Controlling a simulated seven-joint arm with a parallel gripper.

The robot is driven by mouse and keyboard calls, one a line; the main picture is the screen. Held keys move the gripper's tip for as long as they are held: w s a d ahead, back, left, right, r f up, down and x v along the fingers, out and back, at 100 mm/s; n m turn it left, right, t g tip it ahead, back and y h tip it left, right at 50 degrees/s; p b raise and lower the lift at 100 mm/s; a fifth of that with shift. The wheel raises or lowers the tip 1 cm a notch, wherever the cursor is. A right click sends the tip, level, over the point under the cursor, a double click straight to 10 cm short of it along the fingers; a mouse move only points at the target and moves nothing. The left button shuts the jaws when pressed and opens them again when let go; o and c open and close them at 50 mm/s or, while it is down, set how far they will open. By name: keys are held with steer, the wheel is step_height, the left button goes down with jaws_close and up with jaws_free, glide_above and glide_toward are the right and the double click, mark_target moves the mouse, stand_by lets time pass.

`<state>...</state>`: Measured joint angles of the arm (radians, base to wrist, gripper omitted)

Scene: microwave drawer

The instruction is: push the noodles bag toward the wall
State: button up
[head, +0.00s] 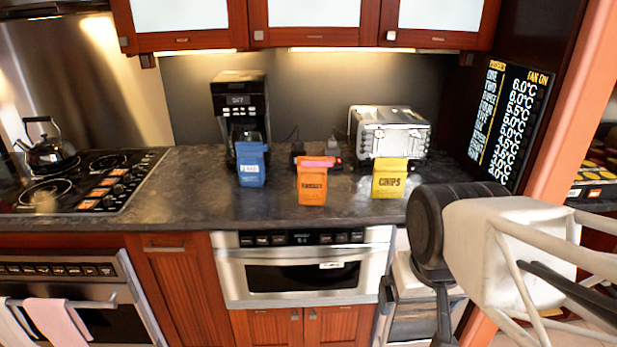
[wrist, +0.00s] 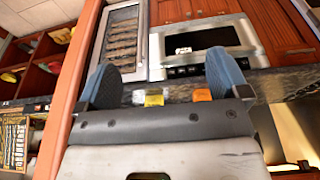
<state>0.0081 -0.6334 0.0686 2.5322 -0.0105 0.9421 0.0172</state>
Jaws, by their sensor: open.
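Three small bags stand upright on the dark counter in the head view: a blue bag (head: 252,166), an orange bag (head: 312,184) and a yellow bag (head: 390,178). The yellow one reads "CHIPS". I cannot read the other two labels surely, so I cannot tell which is the noodles bag. The dark wall (head: 310,95) is behind them. My gripper (wrist: 166,75) is open and empty in the wrist view, apart from the bags. That view is upside down and shows the yellow bag (wrist: 154,100) and orange bag (wrist: 202,95) small beyond the hand. My arm is at the right in the head view.
A coffee maker (head: 240,105) stands behind the blue bag and a toaster (head: 389,131) behind the yellow bag. A microwave drawer (head: 303,265) is below the counter (head: 205,185). A stove (head: 80,180) with a kettle (head: 45,150) is at left. The front counter edge is clear.

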steer(key=c, duration=0.3)
steer(key=shift+w+a+m, duration=0.15)
steer(key=shift+w+m, duration=0.15)
steer(key=shift+w, duration=0.3)
steer(key=c, duration=0.5)
steer(key=w+m, duration=0.1)
steer(key=w, duration=0.1)
steer(key=w+a+m+t, duration=0.1)
steer(key=w, duration=0.1)
steer(key=w+m+t, duration=0.1)
steer(key=w+m, duration=0.1)
steer(key=w, duration=0.1)
steer(key=shift+a+f+y, duration=0.2)
steer(key=shift+a+y, duration=0.15)
steer(key=shift+y, duration=0.05)
jaws_close()
steer(key=w+a+f+m+t, duration=0.3)
steer(key=w+f+m+t, duration=0.1)
steer(key=w+m, duration=0.6)
steer(key=w+a+f+m+t, duration=0.4)
steer(key=w+m+t, duration=0.1)
steer(key=w+m, duration=0.6)
steer(key=w+a+f+m+t+h, duration=0.1)
steer(key=w+a+f+m+t, duration=0.3)
steer(key=w+m, duration=0.6)
steer(key=shift+w+f+m, duration=0.25)
steer(key=shift+f+m, duration=0.05)
